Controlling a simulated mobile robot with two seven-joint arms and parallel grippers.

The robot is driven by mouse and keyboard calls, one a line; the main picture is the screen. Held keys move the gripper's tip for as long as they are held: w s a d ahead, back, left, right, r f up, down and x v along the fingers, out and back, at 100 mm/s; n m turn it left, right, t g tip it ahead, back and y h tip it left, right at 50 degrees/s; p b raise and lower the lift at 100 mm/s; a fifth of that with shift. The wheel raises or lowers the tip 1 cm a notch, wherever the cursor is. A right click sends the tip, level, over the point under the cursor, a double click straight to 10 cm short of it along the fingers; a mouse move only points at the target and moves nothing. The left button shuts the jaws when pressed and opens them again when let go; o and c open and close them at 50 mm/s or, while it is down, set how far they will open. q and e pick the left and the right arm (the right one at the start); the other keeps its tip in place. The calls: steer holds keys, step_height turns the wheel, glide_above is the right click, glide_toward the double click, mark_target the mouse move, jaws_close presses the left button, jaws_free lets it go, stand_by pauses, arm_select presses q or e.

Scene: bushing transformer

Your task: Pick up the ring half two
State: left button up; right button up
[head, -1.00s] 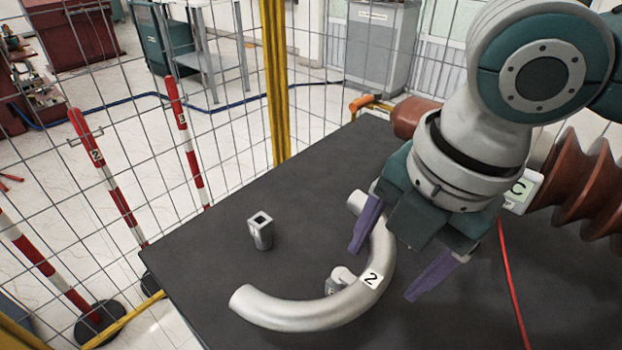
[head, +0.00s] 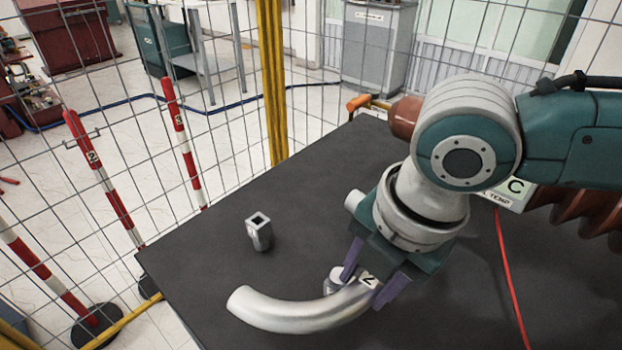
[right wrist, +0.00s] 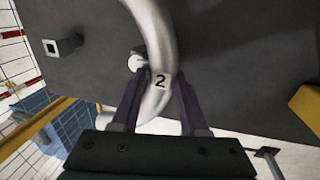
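Ring half two is a silver curved tube (head: 290,312) with a white label "2", lying on the dark table (head: 300,190). In the right wrist view the tube (right wrist: 153,40) runs down between the fingers, with the label near the fingertips. My right gripper (head: 368,283) is over the tube at the label, with one purple finger on each side. In the right wrist view the right gripper (right wrist: 158,85) is open, with a gap visible beside the tube. The gripper hides part of the tube in the head view. My left gripper is not in view.
A red cable (head: 508,275) and a brown ribbed bushing (head: 575,215) are at the right. A wire fence with a yellow post (head: 272,80) stands behind the table.

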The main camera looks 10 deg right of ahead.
jaws_close()
steer(key=shift+r, duration=0.15)
stand_by(0.4)
